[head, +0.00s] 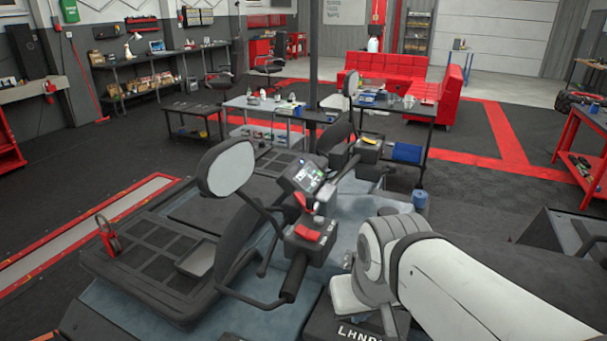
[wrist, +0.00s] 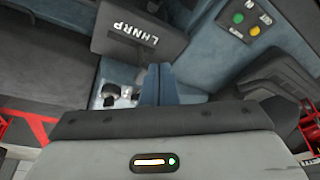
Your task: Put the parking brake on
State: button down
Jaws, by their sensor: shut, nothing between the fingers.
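A quad-like vehicle (head: 240,240) with handlebars fills the lower middle of the head view. Its near handlebar grip (head: 291,280) has a black lever (head: 250,299) beside it and a control block with a red part (head: 307,233). I cannot tell for sure which part is the parking brake. A dark shift panel (head: 362,332) lettered LHNRP is at the bottom edge; it also shows in the wrist view (wrist: 138,30). My gripper (wrist: 158,72) is shut and empty, below that panel in the wrist view. In the head view its fingers are hidden.
A round mirror (head: 227,168) and a lit display (head: 303,176) stand at the handlebar. Green (wrist: 239,18) and orange (wrist: 252,31) buttons show in the wrist view. Benches, a tool table (head: 395,107) and a red sofa (head: 405,78) are farther back.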

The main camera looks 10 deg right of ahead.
jog(key=w+a+r+m+h, duration=0.1)
jog(key=w+r, duration=0.4)
jog(key=w, duration=0.4)
jog(key=w+r+m, duration=0.2)
jog(key=w+r, duration=0.3)
jog(key=w, duration=0.4)
notch_tip(320, 180, up, 5)
jog(key=m+b, duration=0.1)
jog(key=m, duration=0.2)
send_over(304, 197)
jog(key=s+d, duration=0.2)
jog(key=s, duration=0.1)
jog(key=shift+w+a+r+h, duration=0.15)
jog(key=shift+r+h, duration=0.05)
jog(key=shift+h, duration=0.2)
jog(key=f, duration=0.3)
jog(key=f+p, duration=0.1)
jog(key=f, duration=0.5)
jog(key=shift+s+a+f+p, duration=0.1)
jog(key=shift+s+p, duration=0.25)
jog(key=shift+p, duration=0.05)
jog(key=shift+f, duration=0.15)
